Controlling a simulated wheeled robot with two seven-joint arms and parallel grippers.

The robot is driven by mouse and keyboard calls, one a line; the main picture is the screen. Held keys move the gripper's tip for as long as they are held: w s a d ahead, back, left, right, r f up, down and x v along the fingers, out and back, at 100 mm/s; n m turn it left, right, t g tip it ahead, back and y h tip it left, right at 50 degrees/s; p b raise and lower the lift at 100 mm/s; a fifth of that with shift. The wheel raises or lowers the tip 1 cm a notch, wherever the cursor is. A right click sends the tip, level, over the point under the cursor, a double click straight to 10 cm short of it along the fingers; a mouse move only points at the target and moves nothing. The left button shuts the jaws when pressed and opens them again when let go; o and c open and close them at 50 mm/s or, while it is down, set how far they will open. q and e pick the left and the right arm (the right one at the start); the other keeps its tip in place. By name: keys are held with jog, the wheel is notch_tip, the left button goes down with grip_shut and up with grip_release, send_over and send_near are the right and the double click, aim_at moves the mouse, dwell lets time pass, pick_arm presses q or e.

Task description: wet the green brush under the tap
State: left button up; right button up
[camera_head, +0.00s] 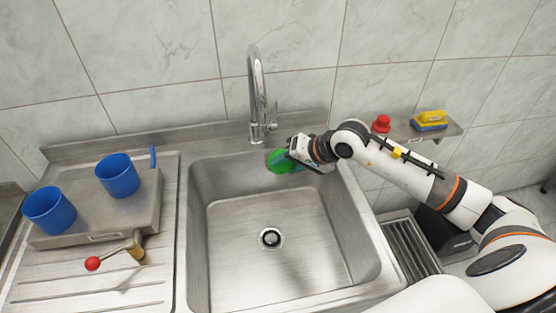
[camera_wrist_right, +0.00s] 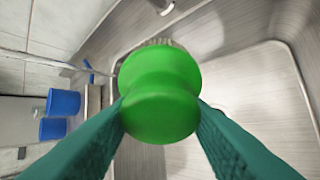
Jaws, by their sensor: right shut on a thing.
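My right gripper (camera_head: 291,155) is shut on the green brush (camera_head: 282,161), near the back right of the sink. In the right wrist view the round green brush (camera_wrist_right: 160,95) sits between the two teal fingers, with pale bristles just showing past its far edge. The chrome tap (camera_head: 257,95) stands at the back rim of the sink (camera_head: 210,230). The brush is to the right of the tap's spout and a little lower. I see no clear water stream. My left gripper is not in view.
Two blue cups (camera_head: 118,176) stand on a raised metal block (camera_head: 150,208) at left. A lever with a red ball (camera_head: 92,264) is in front of them. A wall shelf (camera_head: 450,129) at right holds a red object (camera_head: 381,123) and a yellow-blue sponge (camera_head: 430,119). The basin is empty around its drain (camera_head: 270,238).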

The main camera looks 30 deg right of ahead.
jog(key=shift+s+d+f, duration=0.1)
jog(key=shift+s+d, duration=0.15)
jog(key=shift+s, duration=0.5)
jog(key=s+b, duration=0.1)
jog(key=s+d+b, duration=0.1)
jog(key=s, duration=0.1)
jog(key=s+b, duration=0.1)
jog(key=s, duration=0.1)
jog(key=shift+d, duration=0.3)
dwell(0.6)
jog(key=s+a+p+v, duration=0.1)
jog(key=p+v, duration=0.5)
jog(key=p, duration=0.2)
dwell(0.5)
jog(key=shift+s+d, duration=0.1)
